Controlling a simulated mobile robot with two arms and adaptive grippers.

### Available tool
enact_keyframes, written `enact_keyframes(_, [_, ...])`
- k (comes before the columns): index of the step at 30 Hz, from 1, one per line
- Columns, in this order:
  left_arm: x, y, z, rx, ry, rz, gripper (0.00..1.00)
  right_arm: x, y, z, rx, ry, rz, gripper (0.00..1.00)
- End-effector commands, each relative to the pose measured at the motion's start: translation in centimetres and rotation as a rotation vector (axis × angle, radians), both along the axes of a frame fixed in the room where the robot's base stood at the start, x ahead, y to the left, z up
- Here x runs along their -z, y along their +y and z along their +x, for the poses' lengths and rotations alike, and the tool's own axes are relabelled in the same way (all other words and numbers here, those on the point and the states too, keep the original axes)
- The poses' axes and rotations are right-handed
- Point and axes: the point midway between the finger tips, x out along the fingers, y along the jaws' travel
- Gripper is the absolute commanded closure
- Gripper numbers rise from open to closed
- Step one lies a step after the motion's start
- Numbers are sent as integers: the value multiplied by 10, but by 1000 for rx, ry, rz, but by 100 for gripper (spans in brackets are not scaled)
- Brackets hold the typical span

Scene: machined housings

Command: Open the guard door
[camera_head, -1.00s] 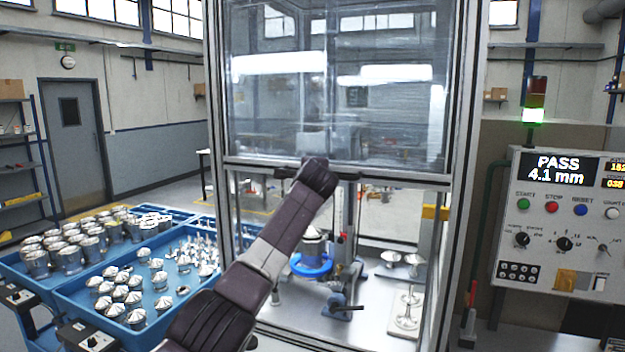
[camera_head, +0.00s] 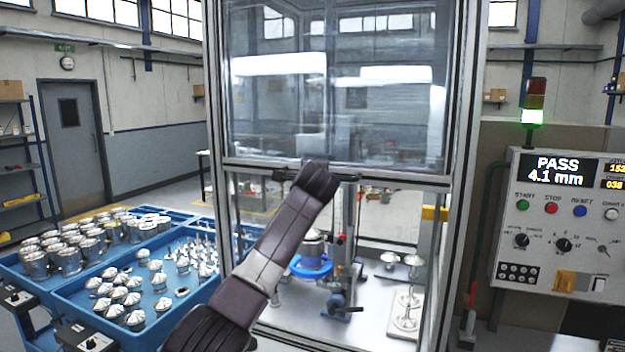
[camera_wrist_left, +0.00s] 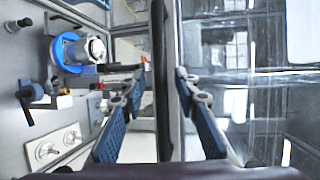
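The guard door (camera_head: 400,110) is a clear framed pane across the upper part of the machine enclosure. Its bottom rail is about mid-height, and the space below it looks uncovered. A dark handle bar (camera_head: 347,177) runs along that rail, partly hidden by my left arm. My left gripper (camera_wrist_left: 160,75) is at the handle; its fingers are hidden in the head view. In the left wrist view the blue-padded fingers are spread on either side of the dark bar (camera_wrist_left: 161,40), with gaps visible on both sides. My right gripper is in neither view.
Inside the enclosure, a fixture with a blue ring (camera_head: 310,268) holds a metal housing, beside a white plate (camera_head: 405,312). Blue trays (camera_head: 70,290) of metal parts stand at left. A control panel (camera_head: 510,235) reading PASS is at right.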

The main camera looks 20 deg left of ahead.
Motion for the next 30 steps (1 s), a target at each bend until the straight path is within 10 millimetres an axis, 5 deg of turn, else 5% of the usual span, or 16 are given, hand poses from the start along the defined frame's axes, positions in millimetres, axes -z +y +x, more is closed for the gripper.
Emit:
enact_keyframes(18, [-15, -25, -78, 0, -1, 1, 71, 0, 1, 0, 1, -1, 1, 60])
enact_keyframes(30, [-18, -29, -91, -1, 0, 0, 71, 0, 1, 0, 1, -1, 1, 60])
